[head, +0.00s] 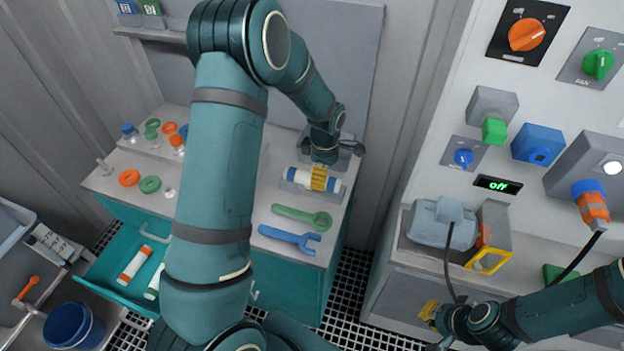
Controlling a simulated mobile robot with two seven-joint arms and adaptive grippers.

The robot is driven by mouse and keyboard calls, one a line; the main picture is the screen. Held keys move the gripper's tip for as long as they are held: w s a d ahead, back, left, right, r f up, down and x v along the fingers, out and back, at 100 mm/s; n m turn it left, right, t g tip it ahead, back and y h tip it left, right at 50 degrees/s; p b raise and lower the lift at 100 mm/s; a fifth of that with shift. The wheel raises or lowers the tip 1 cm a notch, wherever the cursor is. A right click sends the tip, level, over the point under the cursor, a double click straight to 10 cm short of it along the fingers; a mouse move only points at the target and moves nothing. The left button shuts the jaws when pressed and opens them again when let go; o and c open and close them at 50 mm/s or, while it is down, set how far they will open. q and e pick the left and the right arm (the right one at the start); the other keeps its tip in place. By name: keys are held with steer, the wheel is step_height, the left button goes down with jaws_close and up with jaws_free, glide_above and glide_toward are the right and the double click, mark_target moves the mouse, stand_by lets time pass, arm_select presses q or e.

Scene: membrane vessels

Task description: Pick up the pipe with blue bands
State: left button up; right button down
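The white pipe with blue bands (301,179) lies on a grey holder at the right side of the worktop (268,188). A yellow ribbed piece crosses its middle; I cannot tell if it is part of the pipe or a finger pad. My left gripper (325,158) is right above the pipe, reaching down from the back. Its fingertips are not clear, so I cannot tell if it grips. My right gripper (430,322) is low in front of the right-hand cabinet, away from the pipe, partly seen. No object shows clearly in it.
Green (302,216) and blue (291,239) wrenches lie in front of the pipe. Orange-banded (135,264) and green-banded (154,283) pipes lie in the open drawer (112,272). Rings and small bottles stand at the worktop's left. A control panel (440,105) rises at right; a blue bucket (72,326) stands lower left.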

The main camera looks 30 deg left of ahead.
arm_select(q)
step_height(320, 180, down, 4)
steer(key=shift+r, duration=0.1)
steer(key=shift+s, duration=0.1)
steer(key=c, duration=1.3)
